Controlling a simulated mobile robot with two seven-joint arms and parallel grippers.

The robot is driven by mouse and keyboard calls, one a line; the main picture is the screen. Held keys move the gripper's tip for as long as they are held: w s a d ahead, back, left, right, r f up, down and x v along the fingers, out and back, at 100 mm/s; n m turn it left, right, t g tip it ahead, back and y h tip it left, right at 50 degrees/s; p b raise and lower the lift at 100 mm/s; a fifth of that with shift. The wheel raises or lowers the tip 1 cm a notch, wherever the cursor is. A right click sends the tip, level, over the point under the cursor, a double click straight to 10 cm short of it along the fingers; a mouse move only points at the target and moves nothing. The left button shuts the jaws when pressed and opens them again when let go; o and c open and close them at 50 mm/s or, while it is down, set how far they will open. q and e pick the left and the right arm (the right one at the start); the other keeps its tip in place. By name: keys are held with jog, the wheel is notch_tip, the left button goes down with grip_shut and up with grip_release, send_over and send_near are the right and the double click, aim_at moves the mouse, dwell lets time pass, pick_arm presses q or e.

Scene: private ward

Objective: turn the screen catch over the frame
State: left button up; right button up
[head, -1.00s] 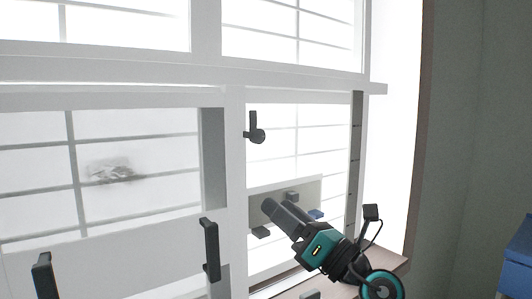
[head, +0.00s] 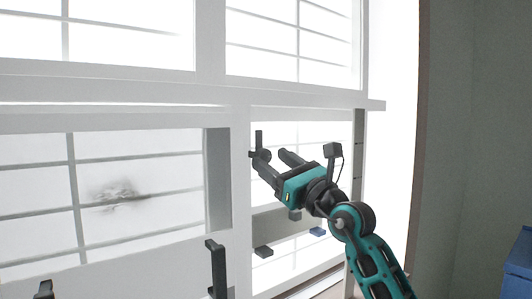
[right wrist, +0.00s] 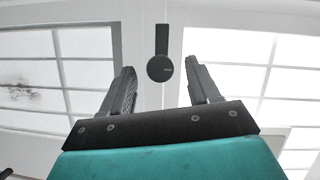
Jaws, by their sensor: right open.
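The screen catch (head: 258,140) is a small black lever with a round disc, on the white upright post of the window frame (head: 240,185). Its arm points straight up from the disc. My right gripper (head: 268,157) is open, with its tips close to the catch in the head view. In the right wrist view the catch (right wrist: 161,58) shows between and just beyond the two spread fingers (right wrist: 160,72). I cannot tell whether a finger touches it. My left gripper is not in view.
Small dark blocks (head: 263,252) sit below my right gripper. A blue cabinet (head: 518,265) stands at the far right.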

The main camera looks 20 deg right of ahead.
aim_at(266, 156)
jog(key=shift+x, duration=1.6)
jog(key=shift+c, duration=0.3)
jog(key=c, duration=0.9)
